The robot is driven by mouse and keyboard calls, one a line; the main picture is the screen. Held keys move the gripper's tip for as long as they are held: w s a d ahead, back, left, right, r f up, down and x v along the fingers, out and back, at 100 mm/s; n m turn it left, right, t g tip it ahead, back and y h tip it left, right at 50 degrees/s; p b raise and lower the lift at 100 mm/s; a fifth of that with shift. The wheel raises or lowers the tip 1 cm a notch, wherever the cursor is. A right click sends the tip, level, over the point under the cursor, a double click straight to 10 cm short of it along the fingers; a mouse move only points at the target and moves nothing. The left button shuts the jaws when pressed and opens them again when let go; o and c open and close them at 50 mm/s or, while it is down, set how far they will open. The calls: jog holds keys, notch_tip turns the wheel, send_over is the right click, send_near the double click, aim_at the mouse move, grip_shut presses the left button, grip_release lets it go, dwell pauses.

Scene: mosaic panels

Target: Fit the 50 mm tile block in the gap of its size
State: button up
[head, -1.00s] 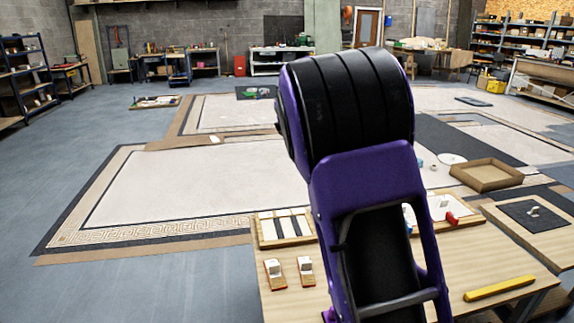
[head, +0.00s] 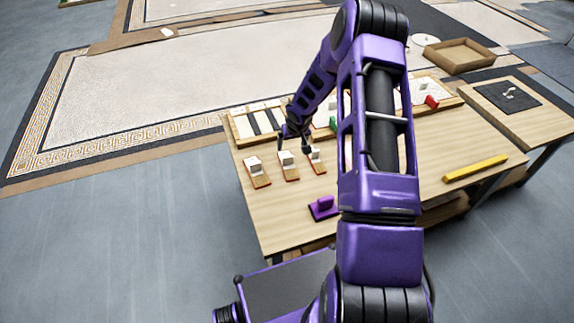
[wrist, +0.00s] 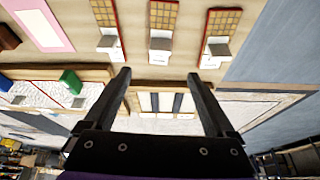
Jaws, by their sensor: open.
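Three tile blocks with red-edged bases and pale grips stand in a row on the table: left (head: 257,173), middle (head: 288,166) and right (head: 316,161). The wrist view shows all three, left (wrist: 107,32), middle (wrist: 160,35) and right (wrist: 217,38), with tan grid tops. I cannot tell which is 50 mm. Behind them lies a wood-framed panel (head: 233,128) with white and dark strips, also in the wrist view (wrist: 134,101); its gap widths are unclear. My gripper (head: 294,143) is open and empty near the blocks and panel. Its fingers (wrist: 159,75) are apart.
A purple block (head: 323,207) lies near the table's front edge. A yellow bar (head: 475,168) lies at right. Another panel with a red piece (head: 432,101) and a green piece (head: 333,123) adjoins. A shallow tray (head: 460,54) and dark mat (head: 507,96) are farther right.

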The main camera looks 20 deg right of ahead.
aim_at(288, 157)
jog(key=b+x, duration=0.1)
jog(key=x, duration=1.1)
jog(key=shift+w+f+b, duration=0.15)
jog(key=shift+f+b, duration=0.05)
jog(key=shift+b, duration=0.1)
grip_shut()
